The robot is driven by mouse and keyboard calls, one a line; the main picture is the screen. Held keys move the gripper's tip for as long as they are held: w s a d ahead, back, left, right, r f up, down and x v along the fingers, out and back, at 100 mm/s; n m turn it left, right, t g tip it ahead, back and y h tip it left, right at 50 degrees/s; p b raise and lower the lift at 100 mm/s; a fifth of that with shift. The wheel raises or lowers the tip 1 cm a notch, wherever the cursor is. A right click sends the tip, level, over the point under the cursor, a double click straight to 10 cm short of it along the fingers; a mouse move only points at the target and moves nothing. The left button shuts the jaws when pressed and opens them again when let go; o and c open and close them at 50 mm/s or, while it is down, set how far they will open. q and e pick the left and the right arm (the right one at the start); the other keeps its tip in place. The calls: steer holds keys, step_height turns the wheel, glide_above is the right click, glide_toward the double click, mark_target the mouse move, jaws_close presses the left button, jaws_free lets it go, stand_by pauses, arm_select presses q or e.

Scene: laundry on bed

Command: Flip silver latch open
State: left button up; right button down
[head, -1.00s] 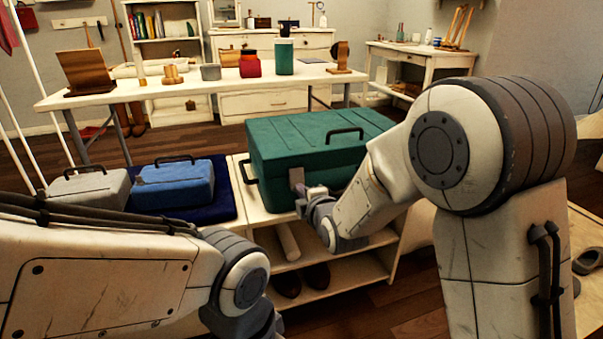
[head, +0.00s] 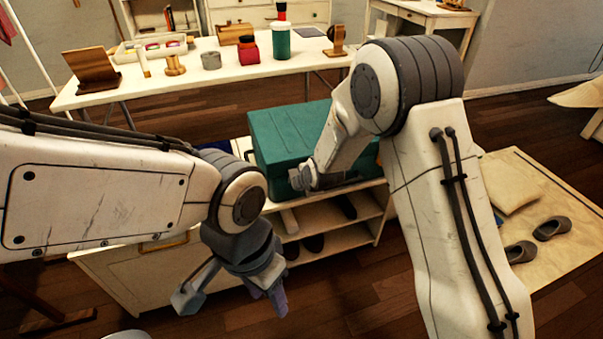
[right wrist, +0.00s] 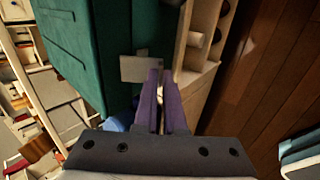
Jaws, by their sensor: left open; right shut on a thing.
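The green case (head: 285,135) sits on top of the pale shelf unit, and it also fills the upper left of the right wrist view (right wrist: 85,40). Its silver latch (right wrist: 133,68) shows in the right wrist view as a flat grey plate on the case's front. My right gripper (right wrist: 160,75) is at the edge of the latch, its purple fingers close together and shut on it; the exact contact is hard to see. In the head view my right gripper (head: 299,180) is at the case's front. My left gripper (head: 230,302) is open and empty, low in front of the shelf unit.
The shelf unit (head: 335,235) has open shelves holding dark shoes. Behind it is a white table (head: 215,85) with bottles, a wooden stand and other small things. Grey shoes (head: 550,228) lie on a light mat at the right. The floor in front is clear.

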steer(key=r+g+p, duration=0.1)
steer(key=p, duration=0.7)
steer(key=r+g+h+p, duration=0.1)
steer(key=g+p, duration=0.1)
steer(key=p, duration=0.6)
steer(key=r+g+p, duration=0.1)
steer(key=g+p, duration=0.1)
steer(key=p, duration=0.7)
steer(key=shift+w+a+h, duration=0.1)
steer(key=shift+w+h, duration=0.3)
steer(key=shift+r+g, duration=0.2)
steer(key=shift+g, duration=0.2)
steer(key=c, duration=1)
jaws_free()
steer(key=shift+s, duration=0.1)
step_height(320, 180, up, 10)
steer(key=s, duration=0.1)
steer(key=shift+s+d+r+b, duration=0.15)
steer(key=shift+s+d+b, duration=0.15)
steer(key=shift+b, duration=0.1)
